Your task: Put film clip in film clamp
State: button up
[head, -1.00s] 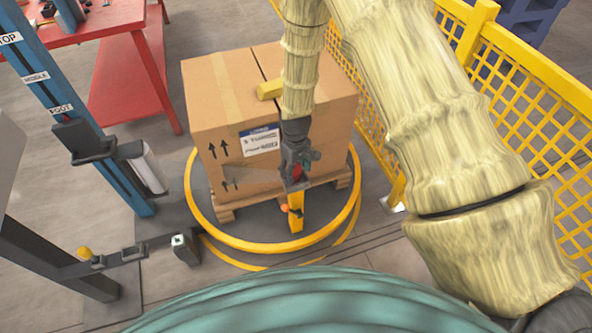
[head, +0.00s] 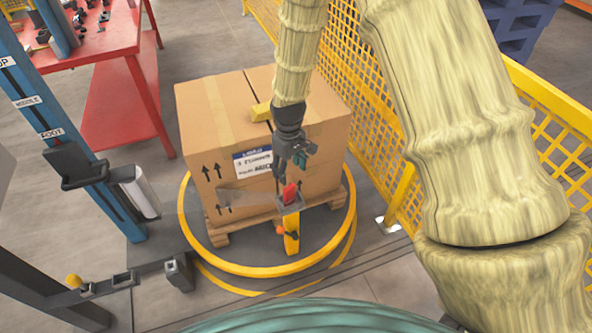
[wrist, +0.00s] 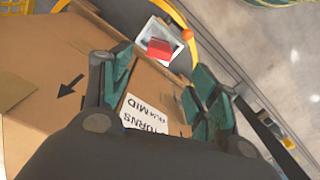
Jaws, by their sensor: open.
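A red block (head: 290,192), which looks like the film clip, sits in a small grey square holder (head: 290,206) on top of the yellow post at the turntable's front. The holder looks like the film clamp; I cannot tell how deep the block sits. In the wrist view the red block (wrist: 160,50) lies inside the pale holder (wrist: 146,36), beyond my fingertips. My gripper (head: 297,166) is open and empty, above and apart from the block. Its two green-padded fingers (wrist: 160,72) stand wide apart in the wrist view.
A large carton (head: 215,120) on a pallet stands close behind my gripper, inside the yellow turntable ring (head: 250,270). An orange knob (head: 281,231) is on the post (head: 292,240). Yellow mesh fence (head: 400,180) stands right; a blue mast (head: 35,100) stands left.

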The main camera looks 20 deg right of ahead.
jog(key=s+d+f+m, duration=0.1)
jog(key=s+f, duration=0.9)
jog(key=s+f+m, duration=0.1)
jog(key=s+f, duration=0.2)
jog(key=s, duration=0.5)
jog(key=s+d+f+m, duration=0.1)
jog(key=s+f, duration=0.2)
jog(key=s, duration=0.6)
jog(key=s+d+f+m, duration=0.1)
jog(key=s+f, duration=0.3)
jog(key=s, duration=0.5)
jog(key=shift+s+d+m, duration=0.2)
jog(key=shift+d+m, duration=0.05)
jog(key=shift+m, duration=0.35)
jog(key=shift+f, duration=0.1)
